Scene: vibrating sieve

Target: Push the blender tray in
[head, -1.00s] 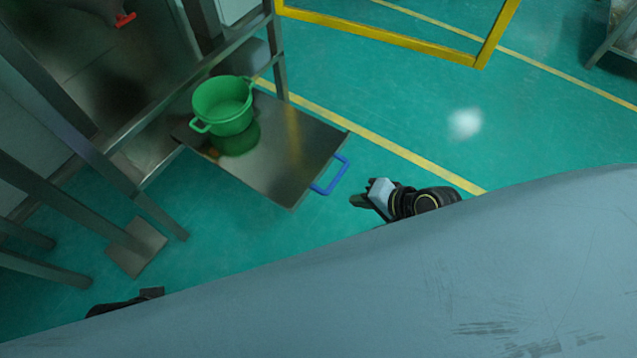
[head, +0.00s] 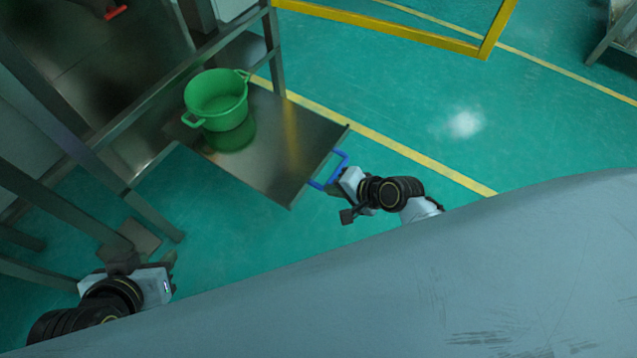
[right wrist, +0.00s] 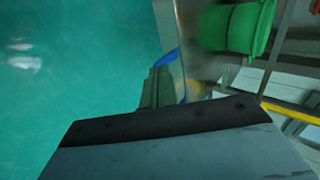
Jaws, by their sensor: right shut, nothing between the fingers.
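The blender tray (head: 285,150) is a flat metal sheet pulled out from a metal frame, with a blue handle (head: 341,168) on its outer edge. A green pot (head: 216,97) stands on it. My right gripper (head: 334,189) is shut and empty, at the near end of the handle. In the right wrist view, its fingertips (right wrist: 152,85) lie beside the blue handle (right wrist: 167,57); I cannot tell whether they touch it. The green pot (right wrist: 232,27) shows beyond. My left gripper (head: 170,259) is low at the left, away from the tray; its finger opening is unclear.
The metal frame's legs and rails (head: 152,95) stand left of the tray. A yellow frame (head: 400,30) stands at the back. The green floor (head: 540,130) is clear to the right of the tray. My grey body covers the bottom right.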

